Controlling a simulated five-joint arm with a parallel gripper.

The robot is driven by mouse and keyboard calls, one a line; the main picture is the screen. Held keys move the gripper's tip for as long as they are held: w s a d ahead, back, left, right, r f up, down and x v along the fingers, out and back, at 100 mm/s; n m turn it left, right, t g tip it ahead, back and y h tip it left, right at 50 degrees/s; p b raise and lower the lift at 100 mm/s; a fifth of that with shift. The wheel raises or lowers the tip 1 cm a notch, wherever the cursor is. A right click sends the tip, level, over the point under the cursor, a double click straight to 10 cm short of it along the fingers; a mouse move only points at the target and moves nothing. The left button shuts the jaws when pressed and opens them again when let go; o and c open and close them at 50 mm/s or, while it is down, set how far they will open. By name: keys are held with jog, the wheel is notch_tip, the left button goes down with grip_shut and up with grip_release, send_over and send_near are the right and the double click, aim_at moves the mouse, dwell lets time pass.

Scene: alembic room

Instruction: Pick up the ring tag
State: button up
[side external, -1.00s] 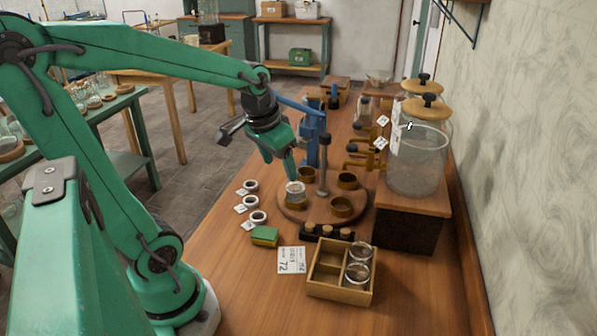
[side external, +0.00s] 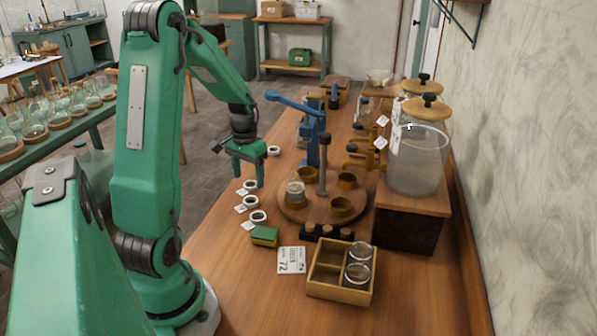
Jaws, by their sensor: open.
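White ring tags, each a dark-centred ring with a small paper label, lie along the left side of the wooden bench. The nearest ring tag (side external: 258,216), the middle one (side external: 251,202) and a third (side external: 250,185) form a row. Another white ring (side external: 274,150) lies farther back, just right of my gripper's body. My gripper (side external: 247,178) points down, open and empty, over the bench's left edge near the far end of the row. Its right fingertip appears close to the third ring tag. I cannot tell its height or whether it touches.
A round wooden turntable (side external: 312,213) with brass cups and a glass jar (side external: 295,191) stands right of the row, by a blue lever press (side external: 311,135). A green-yellow sponge (side external: 264,236), label card (side external: 291,260) and divided wooden box (side external: 325,292) are nearer.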

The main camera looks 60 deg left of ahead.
aim_at(247, 204)
jog(key=shift+a+f, duration=0.2)
jog(key=shift+f, duration=3.75)
jog(key=c, duration=1.1)
